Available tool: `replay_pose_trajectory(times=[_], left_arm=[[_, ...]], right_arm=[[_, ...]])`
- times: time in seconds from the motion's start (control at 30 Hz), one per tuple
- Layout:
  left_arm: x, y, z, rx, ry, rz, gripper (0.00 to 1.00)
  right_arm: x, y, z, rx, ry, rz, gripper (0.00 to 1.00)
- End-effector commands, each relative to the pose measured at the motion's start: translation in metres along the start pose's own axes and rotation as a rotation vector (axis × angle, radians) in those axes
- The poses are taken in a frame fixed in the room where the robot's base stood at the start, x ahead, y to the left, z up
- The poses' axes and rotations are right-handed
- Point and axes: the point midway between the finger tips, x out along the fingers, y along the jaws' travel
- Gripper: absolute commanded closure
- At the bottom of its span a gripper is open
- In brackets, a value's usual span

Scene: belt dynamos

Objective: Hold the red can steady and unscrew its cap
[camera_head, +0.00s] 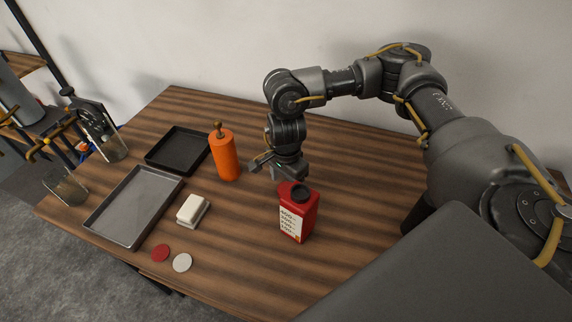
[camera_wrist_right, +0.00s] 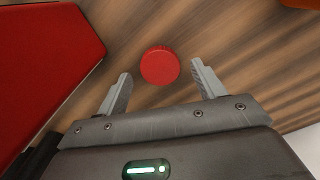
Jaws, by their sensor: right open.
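The red can (camera_head: 297,215) stands upright on the wooden table, with a white label and a dark round top where no red cap shows. It fills the left of the right wrist view (camera_wrist_right: 40,70). A round red cap with a ridged edge (camera_wrist_right: 160,65) shows apart from the can, between and just beyond my right fingertips; I cannot tell whether it rests on the table. My right gripper (camera_head: 277,170) is open, pointing down just behind the can. It also shows in the wrist view (camera_wrist_right: 160,84), its fingers apart. My left gripper is not in view.
An orange bottle (camera_head: 225,157) stands left of my right gripper. A grey tray (camera_head: 112,236), a dark tray (camera_head: 178,162), a white block (camera_head: 192,209), a red disc (camera_head: 161,253) and a white disc (camera_head: 182,262) lie farther left. Table right of the can is clear.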

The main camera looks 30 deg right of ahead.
Motion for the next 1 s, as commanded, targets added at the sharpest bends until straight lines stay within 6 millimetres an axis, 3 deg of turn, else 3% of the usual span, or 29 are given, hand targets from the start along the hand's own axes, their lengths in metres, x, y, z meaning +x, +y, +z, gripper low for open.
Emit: replay_pose_trajectory(times=[0.3, 0.5, 1.0], left_arm=[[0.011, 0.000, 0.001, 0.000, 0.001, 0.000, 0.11], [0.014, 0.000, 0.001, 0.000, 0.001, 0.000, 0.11], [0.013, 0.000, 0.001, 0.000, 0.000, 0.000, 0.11]], right_arm=[[-0.064, -0.001, -0.001, -0.001, 0.002, -0.006, 0.32], [-0.091, -0.001, 0.000, 0.000, 0.001, -0.004, 0.32], [-0.102, 0.000, 0.000, 0.000, 0.000, -0.001, 0.32]])
